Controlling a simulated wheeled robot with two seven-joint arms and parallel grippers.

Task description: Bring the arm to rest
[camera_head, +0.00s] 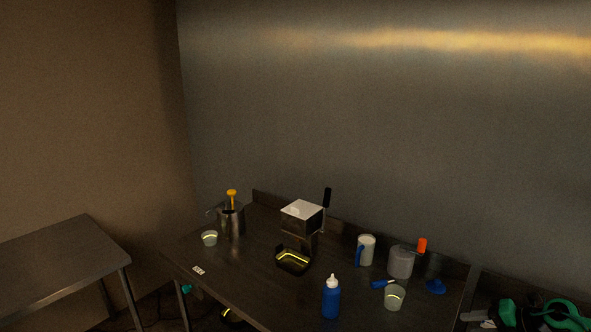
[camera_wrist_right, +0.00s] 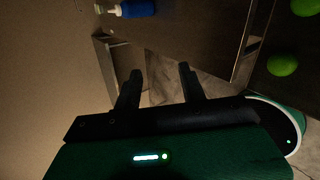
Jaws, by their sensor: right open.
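My right gripper (camera_wrist_right: 159,82) shows in the right wrist view with its two dark fingers spread apart. Nothing is between them; the floor and a table leg show beyond. Green and black parts of my arm (camera_head: 545,315) show at the lower right corner of the head view, to the right of the worktable (camera_head: 225,284). My left gripper cannot be made out in either view.
On the worktable stand a blue bottle (camera_head: 331,300), a metal pitcher (camera_head: 232,221), a boxy machine (camera_head: 301,217), a black tray (camera_head: 293,262), a white mug (camera_head: 367,250), a grey canister (camera_head: 400,262) and a cup (camera_head: 395,298). An empty side table (camera_head: 60,258) stands at left.

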